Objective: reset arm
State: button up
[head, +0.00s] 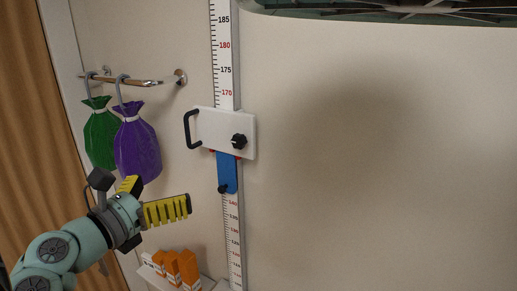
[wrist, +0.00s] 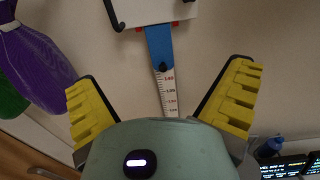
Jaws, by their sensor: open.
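My gripper (head: 160,198) has yellow ribbed fingers and is raised at the lower left of the head view, on my pale green arm. In the wrist view my gripper (wrist: 162,97) shows its two fingers spread wide apart with nothing between them. Beyond the gap is a wall-mounted height gauge with a numbered white scale (wrist: 168,95) and a blue slider piece (wrist: 159,47). In the head view the gripper is left of and below the gauge's white block (head: 222,132) and appears apart from it.
A green bag (head: 100,140) and a purple bag (head: 138,148) hang from a metal wall rail (head: 118,81), above my gripper. Orange boxes (head: 188,269) stand on a low shelf below it. The wall right of the gauge is bare. Lit screens (wrist: 290,168) show at the wrist view's lower right.

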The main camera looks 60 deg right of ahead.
jog(key=shift+a, duration=0.6)
